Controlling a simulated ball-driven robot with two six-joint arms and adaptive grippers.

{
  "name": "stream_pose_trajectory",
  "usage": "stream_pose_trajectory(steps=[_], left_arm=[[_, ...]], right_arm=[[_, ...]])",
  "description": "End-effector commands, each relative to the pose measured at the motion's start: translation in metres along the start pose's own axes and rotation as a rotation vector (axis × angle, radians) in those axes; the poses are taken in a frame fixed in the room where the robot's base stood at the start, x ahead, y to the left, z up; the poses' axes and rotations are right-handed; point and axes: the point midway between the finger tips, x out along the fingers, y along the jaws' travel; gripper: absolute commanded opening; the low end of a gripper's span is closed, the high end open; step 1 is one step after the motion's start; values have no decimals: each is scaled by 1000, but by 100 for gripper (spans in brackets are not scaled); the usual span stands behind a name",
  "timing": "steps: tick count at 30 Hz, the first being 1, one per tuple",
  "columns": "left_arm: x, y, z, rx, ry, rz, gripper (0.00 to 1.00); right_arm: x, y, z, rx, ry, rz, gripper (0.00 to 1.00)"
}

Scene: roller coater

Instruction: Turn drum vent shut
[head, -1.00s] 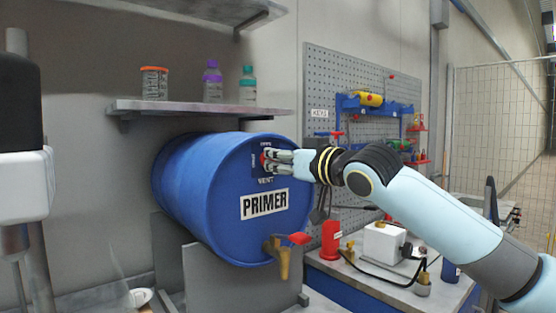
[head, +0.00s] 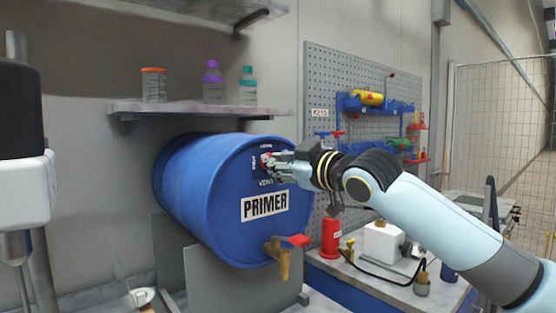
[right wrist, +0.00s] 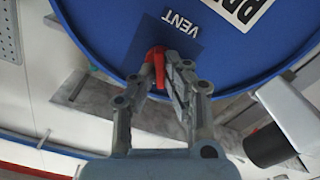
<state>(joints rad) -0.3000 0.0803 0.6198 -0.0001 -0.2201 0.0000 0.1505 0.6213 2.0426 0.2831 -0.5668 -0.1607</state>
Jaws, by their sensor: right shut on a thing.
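The blue PRIMER drum (head: 225,215) lies on its side on a grey cradle, its front face turned toward me. Its red vent handle (head: 267,158) sits near the top of that face, beside the VENT label. My right gripper (head: 272,159) is at the vent, shut on the handle and partly hiding it. In the right wrist view the red vent handle (right wrist: 157,66) shows between the fingers of the gripper (right wrist: 162,75), against a dark blue plate on the drum (right wrist: 110,30). My left gripper is not in view.
A brass tap with a red lever (head: 283,255) sticks out low on the drum. A shelf (head: 200,108) with several containers hangs above. To the right are a pegboard (head: 335,75) and a bench holding a red cylinder (head: 331,238) and a white box (head: 383,241).

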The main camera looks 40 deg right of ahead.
Motion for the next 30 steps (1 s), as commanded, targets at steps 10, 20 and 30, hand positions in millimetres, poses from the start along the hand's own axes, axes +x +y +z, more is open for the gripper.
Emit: stream_pose_trajectory(steps=[10,20,30], left_arm=[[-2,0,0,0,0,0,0],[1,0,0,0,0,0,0],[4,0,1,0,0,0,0]], right_arm=[[0,-2,0,-326,2,0,0],[0,-3,1,-636,1,0,0],[0,-4,2,-895,1,0,0]])
